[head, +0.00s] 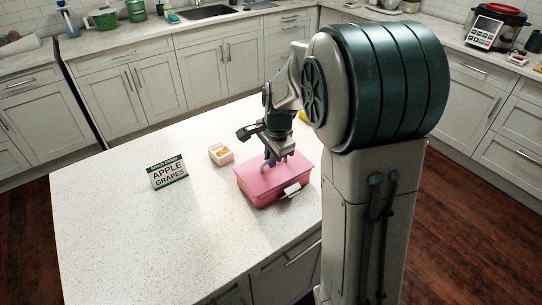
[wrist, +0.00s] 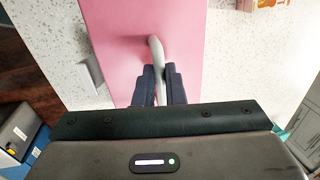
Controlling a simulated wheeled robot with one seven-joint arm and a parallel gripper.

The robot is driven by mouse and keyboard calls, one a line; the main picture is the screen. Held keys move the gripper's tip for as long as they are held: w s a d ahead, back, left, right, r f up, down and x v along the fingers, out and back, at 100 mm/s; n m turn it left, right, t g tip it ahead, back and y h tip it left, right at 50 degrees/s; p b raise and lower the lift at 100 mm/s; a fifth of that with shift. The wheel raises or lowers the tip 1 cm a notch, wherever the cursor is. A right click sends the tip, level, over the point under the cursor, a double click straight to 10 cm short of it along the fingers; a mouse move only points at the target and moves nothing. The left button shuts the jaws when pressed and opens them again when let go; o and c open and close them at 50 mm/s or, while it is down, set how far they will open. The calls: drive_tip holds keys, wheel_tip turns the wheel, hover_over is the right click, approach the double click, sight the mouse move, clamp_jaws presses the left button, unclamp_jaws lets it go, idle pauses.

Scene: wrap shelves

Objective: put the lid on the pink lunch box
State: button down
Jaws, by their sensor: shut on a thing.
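The pink lunch box (head: 268,190) stands on the island counter, with a white latch (head: 291,190) on its front side. Its pink lid (head: 277,172) lies over the top of the box; I cannot tell whether it is fully seated. In the wrist view the lid (wrist: 125,60) fills the middle, with a pale curved handle (wrist: 157,55) on it. My gripper (wrist: 158,88) is shut on this handle, its dark fingers on both sides. In the head view my gripper (head: 271,158) is right above the lid. The inside of the box is hidden.
A sign (head: 168,172) reading "APPLE GRAPES" stands on the counter to the left. A small orange and white box (head: 221,154) sits between the sign and the lunch box. A yellow thing shows partly behind my arm. The front left of the counter is clear.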

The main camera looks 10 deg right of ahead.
sight(277, 175)
drive_tip(key=shift+f+b, duration=0.3)
drive_tip(key=shift+f, duration=0.2)
drive_tip(key=c, duration=1.4)
unclamp_jaws()
drive_tip(key=shift+c, duration=0.2)
drive_tip(key=shift+r, duration=0.1)
wheel_tip(277, 175, up, 14)
drive_tip(key=s, duration=0.2)
drive_tip(key=shift+s+d+f+b, duration=0.25)
drive_tip(key=shift+s+d+b, duration=0.05)
drive_tip(key=shift+d, duration=0.15)
drive_tip(key=s+f+n, duration=0.3)
drive_tip(key=s+n, duration=0.4)
drive_tip(key=s, duration=0.3)
drive_tip(key=s+f+n+t, duration=0.1)
drive_tip(key=s+f+n, duration=0.3)
drive_tip(key=s+n, duration=0.3)
drive_tip(key=s, duration=0.3)
drive_tip(key=shift+f+h, duration=0.15)
drive_tip(key=shift+h, duration=0.25)
